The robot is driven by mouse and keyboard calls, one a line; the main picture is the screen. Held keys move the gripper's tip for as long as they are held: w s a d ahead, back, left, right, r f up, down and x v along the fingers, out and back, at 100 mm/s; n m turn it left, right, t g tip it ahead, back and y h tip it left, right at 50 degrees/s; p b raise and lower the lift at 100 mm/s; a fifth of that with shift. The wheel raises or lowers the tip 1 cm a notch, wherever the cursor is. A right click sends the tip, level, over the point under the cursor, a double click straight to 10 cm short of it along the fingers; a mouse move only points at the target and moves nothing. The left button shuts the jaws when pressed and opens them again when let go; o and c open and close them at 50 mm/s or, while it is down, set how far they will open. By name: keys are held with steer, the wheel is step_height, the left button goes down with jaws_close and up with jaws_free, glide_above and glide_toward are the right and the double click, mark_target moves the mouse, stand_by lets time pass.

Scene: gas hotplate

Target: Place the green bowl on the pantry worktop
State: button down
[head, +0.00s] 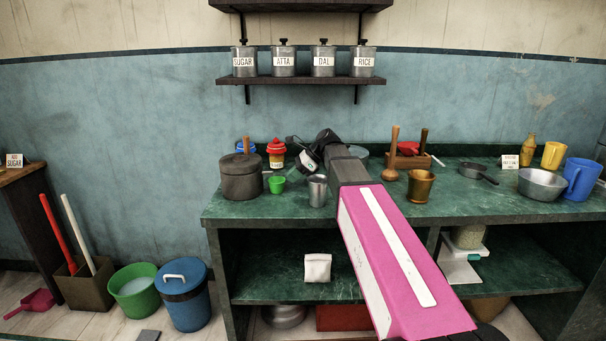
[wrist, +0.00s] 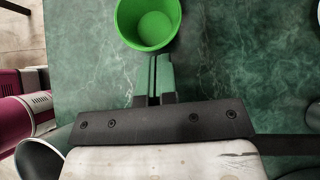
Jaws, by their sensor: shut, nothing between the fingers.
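The small green bowl (head: 276,185) stands upright on the green marble worktop (head: 235,209), between the dark lidded pot and a steel tumbler. In the wrist view the bowl (wrist: 150,24) looks empty and its top edge is cut off by the frame. My gripper (wrist: 153,60) is shut and empty, its fingertips just short of the bowl's near side in that picture. Whether they touch it is unclear. In the head view my arm reaches over the worktop and its fingertips are hard to make out. I cannot tell which surface is the pantry worktop.
The dark pot (head: 241,178), steel tumbler (head: 317,190) and red-topped jar (head: 276,153) crowd the bowl. A brass mortar (head: 420,186) and steel pan (head: 541,184) stand further right. A wooden table (head: 18,173) with a sugar sign is at far left. Canisters fill the shelf above.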

steer(key=shift+a, duration=0.4)
steer(key=shift+s+a, duration=0.15)
steer(key=shift+a, duration=0.9)
steer(key=d, duration=0.4)
steer(key=shift+w+d+r, duration=0.1)
steer(key=shift+w+d, duration=0.15)
steer(key=v, duration=0.9)
steer(key=shift+r, duration=0.3)
steer(key=shift+d, duration=0.1)
